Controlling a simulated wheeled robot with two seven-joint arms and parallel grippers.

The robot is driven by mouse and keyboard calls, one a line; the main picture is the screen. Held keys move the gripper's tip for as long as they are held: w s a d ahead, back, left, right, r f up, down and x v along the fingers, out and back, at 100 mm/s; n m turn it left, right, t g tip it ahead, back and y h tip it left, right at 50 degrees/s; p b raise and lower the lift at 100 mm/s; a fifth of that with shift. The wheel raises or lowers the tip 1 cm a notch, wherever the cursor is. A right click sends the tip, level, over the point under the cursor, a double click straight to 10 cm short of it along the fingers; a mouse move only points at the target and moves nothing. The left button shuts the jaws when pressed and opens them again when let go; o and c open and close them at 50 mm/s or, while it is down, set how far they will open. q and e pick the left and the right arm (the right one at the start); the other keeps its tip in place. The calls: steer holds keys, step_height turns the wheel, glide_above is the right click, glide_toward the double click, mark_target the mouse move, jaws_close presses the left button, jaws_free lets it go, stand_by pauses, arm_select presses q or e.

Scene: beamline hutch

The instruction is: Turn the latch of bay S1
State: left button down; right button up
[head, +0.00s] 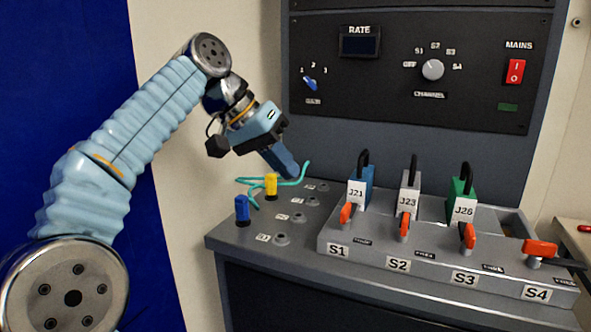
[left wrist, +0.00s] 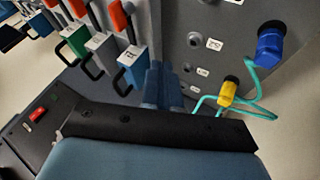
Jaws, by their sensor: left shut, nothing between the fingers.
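Bay S1 (head: 337,250) is the leftmost bay of the grey rack and holds the blue module J21 (head: 368,183). Its orange latch handle (head: 346,213) stands roughly upright on the front, in front of the module. My left gripper (head: 293,172) is shut and empty, behind and to the left of the S1 module, apart from the latch. In the left wrist view the shut fingers (left wrist: 164,82) show beside the blue module (left wrist: 132,66), with an orange latch (left wrist: 120,18) beyond it. My right gripper is not in view.
Modules J23 (head: 410,192) and J26 (head: 462,200) fill bays S2 and S3, their latches roughly upright. The S4 latch (head: 540,248) lies sideways. Blue (head: 242,208) and yellow (head: 271,185) plugs with a teal cable stand left of the rack. A control panel (head: 400,75) rises behind.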

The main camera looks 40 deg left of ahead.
mark_target(349, 212)
arm_select(q)
steer(key=b+x, duration=0.1)
steer(key=x, duration=0.6)
steer(key=shift+w+d+f+b, duration=0.1)
steer(key=shift+w+f+b, duration=0.05)
steer(key=shift+f+b, duration=0.2)
steer(key=shift+w+d, duration=0.25)
steer(key=shift+d, duration=0.75)
steer(key=shift+w+d, duration=0.3)
steer(key=shift+d, duration=0.7)
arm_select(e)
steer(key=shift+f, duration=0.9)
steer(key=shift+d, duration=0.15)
